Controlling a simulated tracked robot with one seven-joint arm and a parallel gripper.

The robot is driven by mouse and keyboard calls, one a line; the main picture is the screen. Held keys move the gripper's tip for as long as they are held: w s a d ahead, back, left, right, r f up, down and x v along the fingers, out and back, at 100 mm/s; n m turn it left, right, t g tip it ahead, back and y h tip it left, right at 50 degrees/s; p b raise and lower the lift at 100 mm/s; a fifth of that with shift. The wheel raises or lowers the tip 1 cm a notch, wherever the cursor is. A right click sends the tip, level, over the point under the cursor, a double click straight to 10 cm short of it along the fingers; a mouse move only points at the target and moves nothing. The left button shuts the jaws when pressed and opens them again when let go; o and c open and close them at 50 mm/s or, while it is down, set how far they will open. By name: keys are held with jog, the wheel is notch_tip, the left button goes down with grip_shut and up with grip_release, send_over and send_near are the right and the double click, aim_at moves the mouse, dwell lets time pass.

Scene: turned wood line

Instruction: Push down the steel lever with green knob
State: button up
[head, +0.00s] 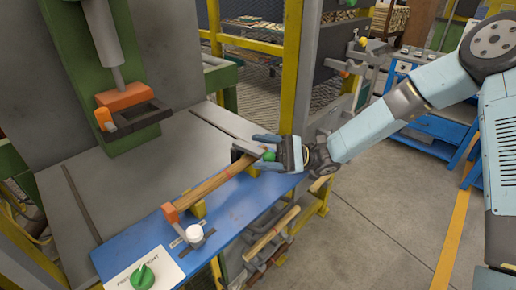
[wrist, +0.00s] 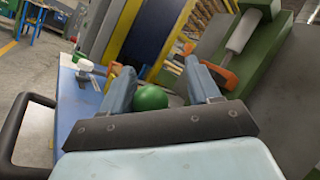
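The green knob (head: 268,156) of the lever is a round ball at the far right end of the blue bench. In the wrist view the knob (wrist: 150,98) lies between the two fingers, nearer the left one, with a gap at the right. My gripper (head: 262,152) is open around the knob, and its spread fingers also show in the wrist view (wrist: 157,78). Whether a finger touches the knob I cannot tell. The steel lever arm is mostly hidden behind the gripper and knob, so its angle is unclear.
A wooden bar (head: 215,184) with an orange end lies along the blue bench (head: 235,220). A white knob (head: 195,232) and a green dial (head: 143,277) on a white panel are nearer me. A green press (head: 88,70) stands left. Open floor (head: 390,220) lies right.

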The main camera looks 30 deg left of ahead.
jog(key=v, duration=1.4)
jog(key=shift+a, duration=0.15)
jog(key=s+d+r+t+h, duration=0.4)
jog(key=d+r+t+h, duration=0.1)
jog(key=d, duration=0.8)
jog(key=s+d+r+t+h, duration=0.4)
jog(key=d+r+t, duration=0.4)
jog(key=d, duration=0.5)
jog(key=s+d+r+t+h, duration=0.5)
jog(key=d+r+t, duration=0.2)
jog(key=d, duration=0.6)
jog(key=shift+d+t+h, duration=0.15)
jog(key=shift+t+h, duration=0.15)
jog(key=shift+t, duration=0.9)
jog(key=shift+s+d+r, duration=0.15)
jog(key=shift+s+d, duration=0.1)
jog(key=shift+s, duration=0.05)
jog(key=shift+c, duration=0.3)
